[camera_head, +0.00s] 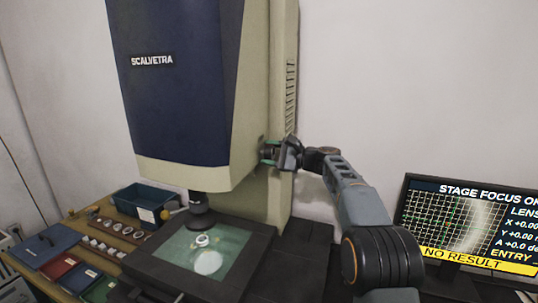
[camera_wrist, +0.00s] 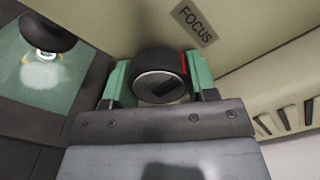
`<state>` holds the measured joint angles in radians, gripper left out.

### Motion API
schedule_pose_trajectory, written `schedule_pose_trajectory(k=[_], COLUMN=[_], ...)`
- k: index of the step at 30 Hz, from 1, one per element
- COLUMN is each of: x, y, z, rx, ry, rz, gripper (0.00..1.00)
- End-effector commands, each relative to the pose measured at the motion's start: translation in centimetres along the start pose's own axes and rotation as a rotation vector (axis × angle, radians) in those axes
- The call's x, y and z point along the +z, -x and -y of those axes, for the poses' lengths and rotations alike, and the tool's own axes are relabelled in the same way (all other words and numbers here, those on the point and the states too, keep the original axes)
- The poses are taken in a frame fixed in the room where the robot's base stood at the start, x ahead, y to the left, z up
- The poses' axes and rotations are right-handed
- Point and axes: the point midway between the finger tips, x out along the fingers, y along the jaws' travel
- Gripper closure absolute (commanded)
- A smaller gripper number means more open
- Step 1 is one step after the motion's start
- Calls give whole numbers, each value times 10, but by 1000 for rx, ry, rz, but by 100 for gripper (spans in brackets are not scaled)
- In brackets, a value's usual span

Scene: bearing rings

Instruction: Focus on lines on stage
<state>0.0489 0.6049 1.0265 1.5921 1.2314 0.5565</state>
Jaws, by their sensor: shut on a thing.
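The glass stage (camera_head: 240,262) lies under the lens (camera_head: 198,207). A small ring (camera_head: 202,240) sits on the stage near a bright light spot.
A blue bin (camera_head: 143,199), a wooden rack of rings (camera_head: 112,233) and blue, red and green flat cases (camera_head: 66,272) stand left of the stage. The machine's blue and cream head (camera_head: 180,90) overhangs the stage. The wall behind my arm is bare.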

Motion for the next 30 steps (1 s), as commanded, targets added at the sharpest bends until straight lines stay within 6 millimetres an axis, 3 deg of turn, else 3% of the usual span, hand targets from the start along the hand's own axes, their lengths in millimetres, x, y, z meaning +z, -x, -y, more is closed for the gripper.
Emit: schedule_pose_trajectory(k=[3, 4, 11, 21, 30], x=[0, 0, 0, 0, -1], y=[0, 0, 0, 6, 59], z=[1, 1, 0, 0, -1], rx=[-2, -2, -1, -1, -3], ry=[1, 1, 0, -1, 0], rz=[0, -1, 0, -1, -3], gripper=[72, 45, 23, 22, 22])
